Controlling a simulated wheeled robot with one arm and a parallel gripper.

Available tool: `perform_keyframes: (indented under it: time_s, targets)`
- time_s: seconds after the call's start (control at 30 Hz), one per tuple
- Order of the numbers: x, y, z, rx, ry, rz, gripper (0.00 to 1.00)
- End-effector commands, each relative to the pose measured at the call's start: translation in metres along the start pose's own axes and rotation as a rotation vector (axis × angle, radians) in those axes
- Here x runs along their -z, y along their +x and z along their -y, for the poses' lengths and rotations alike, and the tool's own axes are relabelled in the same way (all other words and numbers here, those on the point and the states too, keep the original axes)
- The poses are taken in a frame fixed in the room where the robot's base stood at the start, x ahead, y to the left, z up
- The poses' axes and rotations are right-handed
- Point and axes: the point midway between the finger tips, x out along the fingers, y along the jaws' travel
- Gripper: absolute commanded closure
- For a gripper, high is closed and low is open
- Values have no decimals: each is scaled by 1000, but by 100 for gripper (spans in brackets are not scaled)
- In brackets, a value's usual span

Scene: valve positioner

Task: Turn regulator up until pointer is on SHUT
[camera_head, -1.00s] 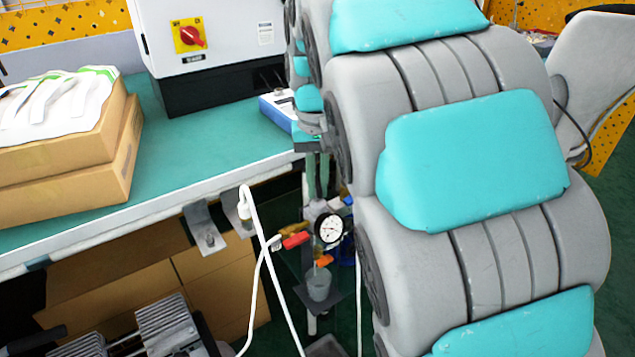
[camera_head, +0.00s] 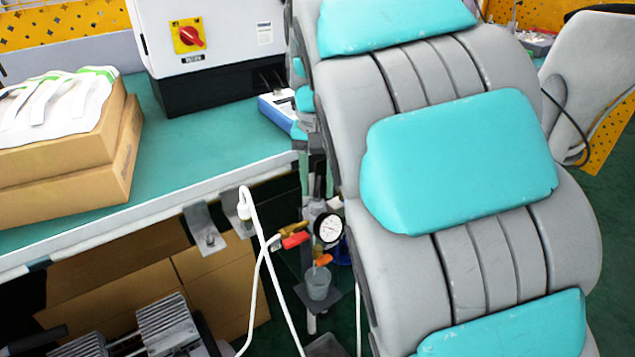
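The dial gauge (camera_head: 328,228), round with a white face, sits on an assembly of fittings below the bench edge, just left of my arm. Its pointer and any SHUT mark are too small to read. A red handle (camera_head: 296,240) and an orange part (camera_head: 323,260) are beside and below the gauge. I cannot tell which part is the regulator; it may be partly hidden. My gripper (camera_head: 318,188) seems to hang just above the gauge, mostly hidden behind my arm. Its fingers are too small and dark to tell whether they are open, shut or touching anything.
The green bench (camera_head: 215,150) carries cardboard boxes (camera_head: 65,180), a white cabinet (camera_head: 215,50) with a red switch, and a blue-white device (camera_head: 277,108). White hoses (camera_head: 262,245) hang left of the gauge. A clear cup (camera_head: 318,285) is below it. A grey chair (camera_head: 595,75) stands right.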

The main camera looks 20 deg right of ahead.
Motion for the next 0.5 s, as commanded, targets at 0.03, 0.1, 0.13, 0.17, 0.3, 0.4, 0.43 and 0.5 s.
perform_keyframes:
  time_s: [0.03, 0.1, 0.13, 0.17, 0.3, 0.4, 0.43, 0.5]
  targets:
    - [0, 0, 0, 0, 0, 0, 57]
    - [0, 0, 0, 0, 0, 0, 57]
    - [0, 0, 0, 0, 0, 0, 57]
    - [0, 0, 0, 0, 0, 0, 57]
    - [0, -3, 0, 0, -1, 0, 57]
    - [1, -11, 0, 1, -1, -2, 57]
    - [1, -14, 1, 2, -1, -3, 57]
    - [1, -23, 0, 2, -1, -4, 57]
